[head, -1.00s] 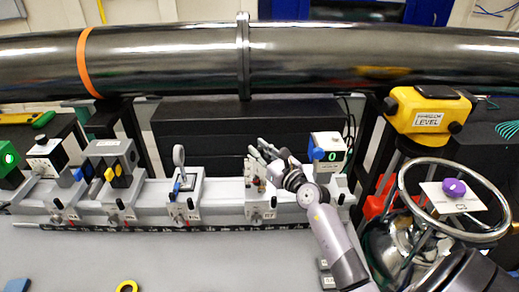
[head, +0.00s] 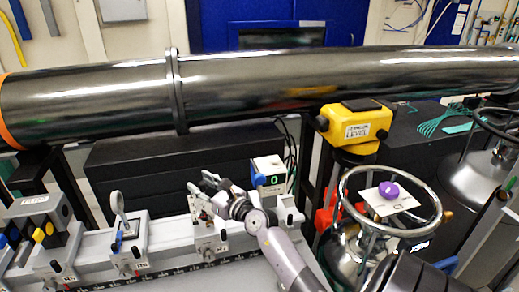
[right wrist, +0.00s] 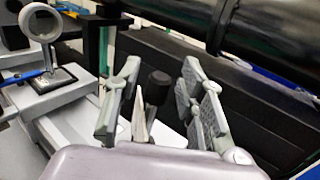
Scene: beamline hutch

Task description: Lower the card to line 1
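My right gripper (head: 213,184) is over the rail carrier (head: 209,240) to the left of the box with a green digit. In the right wrist view its fingers (right wrist: 160,75) are spread apart. A dark round-topped knob (right wrist: 158,85) and a pale upright piece (right wrist: 140,118) show in the gap between them; I cannot tell whether either is touched. A pale upright part with red marks (head: 199,207) stands on the carrier, partly hidden by the gripper. I cannot make out the card or its lines for certain. My left gripper is not in view.
The box with a green digit (head: 268,175) stands close right of my gripper. A ring-topped post (head: 117,210) stands to the left, also in the right wrist view (right wrist: 40,25). A large metal pipe (head: 270,85) runs behind. A yellow level (head: 355,125) and a handwheel (head: 415,212) are at right.

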